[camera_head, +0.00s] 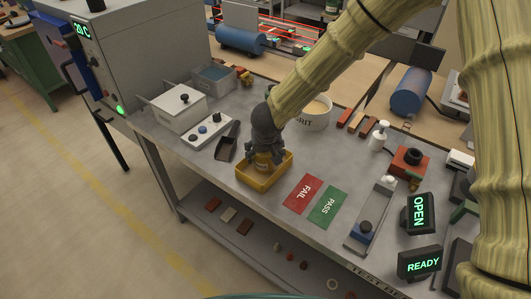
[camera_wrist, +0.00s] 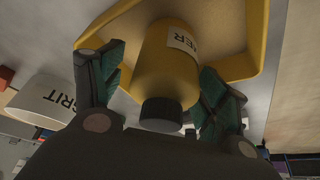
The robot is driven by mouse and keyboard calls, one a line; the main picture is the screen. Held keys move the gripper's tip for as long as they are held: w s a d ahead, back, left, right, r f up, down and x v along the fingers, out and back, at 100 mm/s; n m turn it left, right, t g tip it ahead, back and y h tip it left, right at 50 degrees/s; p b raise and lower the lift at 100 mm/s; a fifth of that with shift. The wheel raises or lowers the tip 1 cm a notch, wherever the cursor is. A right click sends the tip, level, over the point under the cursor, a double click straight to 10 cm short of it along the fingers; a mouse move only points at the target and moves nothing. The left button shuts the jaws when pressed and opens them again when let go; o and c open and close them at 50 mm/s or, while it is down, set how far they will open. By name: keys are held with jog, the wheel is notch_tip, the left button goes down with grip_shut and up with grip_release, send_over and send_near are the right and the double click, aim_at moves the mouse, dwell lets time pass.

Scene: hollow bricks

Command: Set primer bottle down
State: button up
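The primer bottle (camera_wrist: 172,62) is yellow with a black cap and a white label, partly readable in the wrist view. It is in the yellow tray (camera_head: 285,170) on the grey bench, its cap towards my wrist camera. My gripper (camera_head: 263,157) reaches down over the tray, and its fingers stand on both sides of the bottle. In the wrist view my gripper (camera_wrist: 163,72) looks open, with narrow gaps between its dark green pads and the bottle. The bottle's underside is hidden. In the head view my gripper covers most of the bottle.
A white GRIT tub (camera_head: 317,116) stands close behind my gripper. Red FAIL (camera_head: 303,194) and green PASS (camera_head: 327,207) mats lie right of the tray. A dark scoop (camera_head: 228,143) and a button panel (camera_head: 207,131) are to its left. Bare bench lies in front of the mats.

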jog(key=shift+w+a, duration=0.1)
jog(key=shift+a, duration=0.05)
jog(key=v, duration=1.2)
